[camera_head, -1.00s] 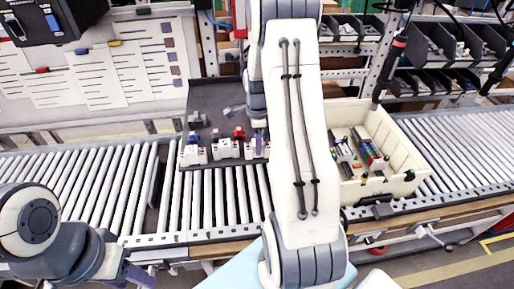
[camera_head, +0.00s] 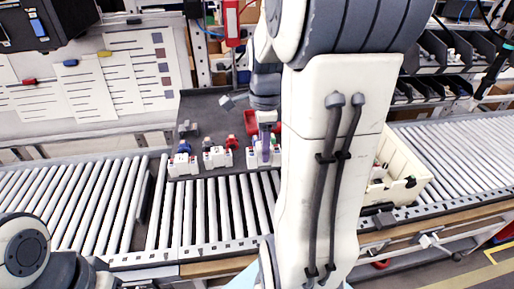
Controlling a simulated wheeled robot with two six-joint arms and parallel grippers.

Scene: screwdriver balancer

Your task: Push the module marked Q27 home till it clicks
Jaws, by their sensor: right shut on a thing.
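Any Q27 marking is too small to read. My right gripper (camera_head: 264,150) points down at the right one, its purple-grey tips down among the white parts. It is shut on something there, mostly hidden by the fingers. I cannot tell whether that piece is fully seated. My left gripper is out of view; only its arm shows at lower left.
The dark tray (camera_head: 205,112) lies across the roller conveyor (camera_head: 110,195). A red part (camera_head: 250,122) and small grey parts (camera_head: 189,129) lie on it. A cream bin (camera_head: 405,170) stands to the right, partly hidden by my right arm.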

